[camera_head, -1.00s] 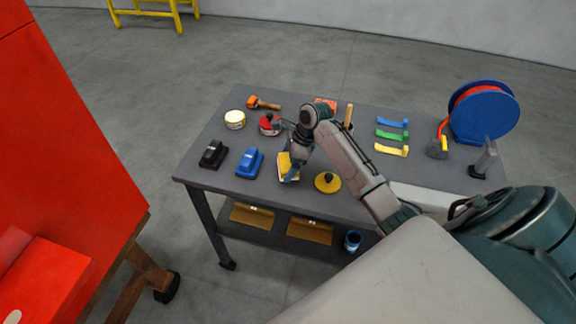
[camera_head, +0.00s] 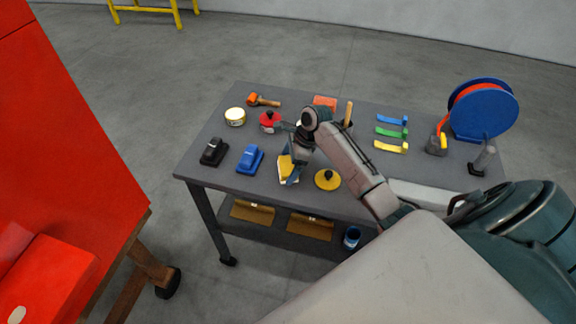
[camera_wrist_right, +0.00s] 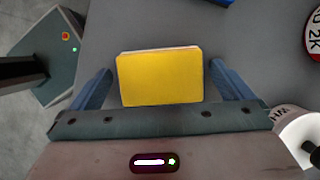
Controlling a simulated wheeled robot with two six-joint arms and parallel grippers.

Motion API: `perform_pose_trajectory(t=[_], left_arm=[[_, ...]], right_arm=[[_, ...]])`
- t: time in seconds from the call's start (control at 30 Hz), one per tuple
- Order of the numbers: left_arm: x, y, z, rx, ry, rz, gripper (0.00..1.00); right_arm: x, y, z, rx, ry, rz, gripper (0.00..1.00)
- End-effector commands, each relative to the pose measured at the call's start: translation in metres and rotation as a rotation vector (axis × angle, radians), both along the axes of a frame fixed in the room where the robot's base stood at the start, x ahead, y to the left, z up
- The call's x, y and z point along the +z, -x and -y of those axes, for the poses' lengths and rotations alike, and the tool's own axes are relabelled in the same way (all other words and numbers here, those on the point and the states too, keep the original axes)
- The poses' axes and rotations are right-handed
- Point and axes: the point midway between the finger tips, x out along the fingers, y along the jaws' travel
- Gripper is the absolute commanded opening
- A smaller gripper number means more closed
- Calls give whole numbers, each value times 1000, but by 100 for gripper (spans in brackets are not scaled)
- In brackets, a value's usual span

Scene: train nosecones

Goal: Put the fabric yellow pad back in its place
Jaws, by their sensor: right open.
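The yellow pad (camera_head: 285,169) lies on the grey table, partly hidden behind my right gripper in the head view. In the wrist view the pad (camera_wrist_right: 160,78) is a yellow rectangle with a thin pale edge, lying flat between the fingers. My right gripper (camera_wrist_right: 162,86) is open, with one blue finger on each side of the pad and a gap on both sides. In the head view my right gripper (camera_head: 291,172) points down over the pad. My left gripper is not in view.
A blue block-like tool (camera_head: 250,159) and a black one (camera_head: 214,152) stand to the left. A round yellow disc with a black knob (camera_head: 327,180) is close on the right. Coloured strips (camera_head: 391,133) and a blue reel (camera_head: 484,110) are farther right. A red panel (camera_head: 70,130) stands left of the table.

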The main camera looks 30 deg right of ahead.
Motion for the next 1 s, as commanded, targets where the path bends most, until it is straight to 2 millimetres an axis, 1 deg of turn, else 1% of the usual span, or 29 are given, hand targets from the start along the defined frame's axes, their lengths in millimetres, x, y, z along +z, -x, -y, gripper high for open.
perform_pose_trajectory(t=[0.03,0.3,0.5,0.6,0.7,1.0], left_arm=[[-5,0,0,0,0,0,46],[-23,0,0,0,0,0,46],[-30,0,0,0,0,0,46],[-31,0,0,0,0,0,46],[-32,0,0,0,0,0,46],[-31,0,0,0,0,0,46]], right_arm=[[6,1,4,1,4,3,100],[60,11,25,1,6,5,100],[90,16,35,-1,3,3,100],[98,18,37,1,1,2,100],[101,19,38,1,1,1,100],[102,19,38,0,1,0,100]])
